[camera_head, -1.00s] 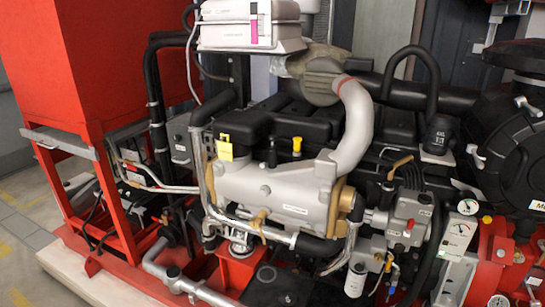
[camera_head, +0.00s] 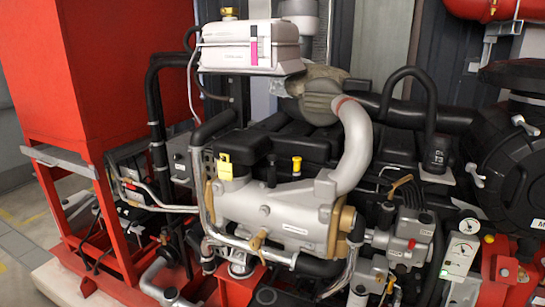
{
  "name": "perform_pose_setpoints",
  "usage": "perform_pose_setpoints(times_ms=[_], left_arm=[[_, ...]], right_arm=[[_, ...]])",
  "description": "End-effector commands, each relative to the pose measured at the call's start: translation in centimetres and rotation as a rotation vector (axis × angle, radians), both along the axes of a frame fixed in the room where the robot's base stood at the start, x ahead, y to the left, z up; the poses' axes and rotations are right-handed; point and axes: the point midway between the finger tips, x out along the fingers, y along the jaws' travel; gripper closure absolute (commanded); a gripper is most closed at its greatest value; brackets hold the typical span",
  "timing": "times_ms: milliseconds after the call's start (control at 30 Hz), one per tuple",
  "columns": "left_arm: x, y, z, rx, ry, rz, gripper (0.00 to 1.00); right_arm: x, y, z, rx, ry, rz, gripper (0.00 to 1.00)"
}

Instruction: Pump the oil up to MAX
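Neither of my grippers is in view. A red and black fire pump engine fills the picture. A white tank (camera_head: 225,52) stands at the upper middle, with a brass-coloured cap (camera_head: 229,12) on top and an upright strip (camera_head: 253,47), pink in its lower part, on its front. A small lever with a tan handle (camera_head: 400,184) sits at the right of the engine, above a grey block (camera_head: 410,236). I cannot read any MAX mark.
A tall red cabinet (camera_head: 120,65) stands at the left on a red frame. A panel with round gauges (camera_head: 462,250) is at the lower right. A large black round housing (camera_head: 505,160) is at the right edge. Bare floor shows at the far left.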

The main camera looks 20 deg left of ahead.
Motion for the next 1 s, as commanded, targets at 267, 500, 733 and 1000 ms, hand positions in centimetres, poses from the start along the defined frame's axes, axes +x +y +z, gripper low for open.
perform_pose_setpoints(times_ms=[267, 500, 733, 1000], left_arm=[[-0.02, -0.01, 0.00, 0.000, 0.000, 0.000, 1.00], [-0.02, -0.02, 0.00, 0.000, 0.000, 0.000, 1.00], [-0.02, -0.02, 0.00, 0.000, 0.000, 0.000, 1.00], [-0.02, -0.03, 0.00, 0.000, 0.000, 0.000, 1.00]], right_arm=[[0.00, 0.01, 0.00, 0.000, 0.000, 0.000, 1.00], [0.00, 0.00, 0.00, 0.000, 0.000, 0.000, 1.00], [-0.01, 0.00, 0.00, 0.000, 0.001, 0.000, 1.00], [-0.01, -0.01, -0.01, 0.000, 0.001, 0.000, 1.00]])
